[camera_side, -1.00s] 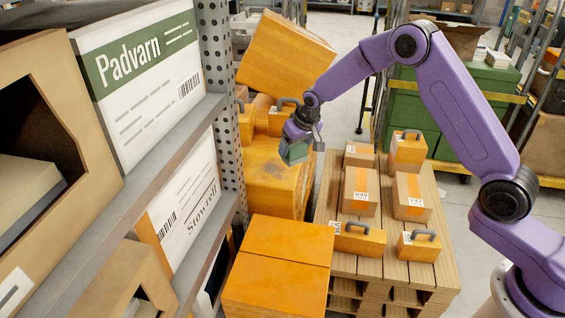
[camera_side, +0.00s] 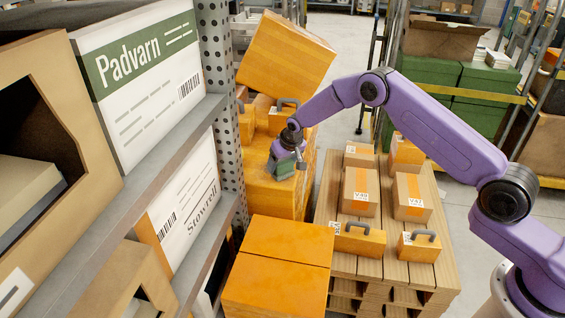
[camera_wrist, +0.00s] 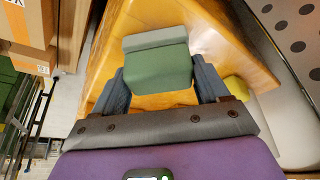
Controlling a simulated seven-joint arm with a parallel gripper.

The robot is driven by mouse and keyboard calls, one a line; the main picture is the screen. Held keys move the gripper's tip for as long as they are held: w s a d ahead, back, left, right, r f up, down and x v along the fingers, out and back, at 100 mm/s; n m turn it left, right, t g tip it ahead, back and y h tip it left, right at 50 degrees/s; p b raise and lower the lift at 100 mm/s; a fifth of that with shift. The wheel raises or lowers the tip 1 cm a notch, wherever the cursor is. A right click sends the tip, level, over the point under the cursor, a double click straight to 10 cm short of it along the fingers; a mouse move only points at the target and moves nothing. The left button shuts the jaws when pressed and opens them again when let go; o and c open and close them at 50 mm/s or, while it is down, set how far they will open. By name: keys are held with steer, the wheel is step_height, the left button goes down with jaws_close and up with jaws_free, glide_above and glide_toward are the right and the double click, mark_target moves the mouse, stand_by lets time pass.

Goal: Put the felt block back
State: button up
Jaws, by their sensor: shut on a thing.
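The felt block (camera_side: 284,168) is green with a grey layer. My gripper (camera_side: 287,160) is shut on it, just above or at the top of a worn orange crate (camera_side: 262,193). In the wrist view the felt block (camera_wrist: 158,68) sits between the two dark fingers of my gripper (camera_wrist: 160,80), with the orange surface (camera_wrist: 220,50) behind it. I cannot tell whether the block touches the crate. The part of the crate top behind the gripper is hidden.
A tilted orange box (camera_side: 285,55) rises behind the gripper. A handled orange case (camera_side: 283,118) stands close behind. The grey rack post (camera_side: 222,75) is to the left. A pallet (camera_side: 400,268) with several boxes is on the right. Another orange box (camera_side: 278,270) is in front.

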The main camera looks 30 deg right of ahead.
steer(key=shift+f, duration=0.15)
steer(key=o, duration=1.1)
steer(key=v, duration=1.2)
steer(key=shift+s, duration=0.1)
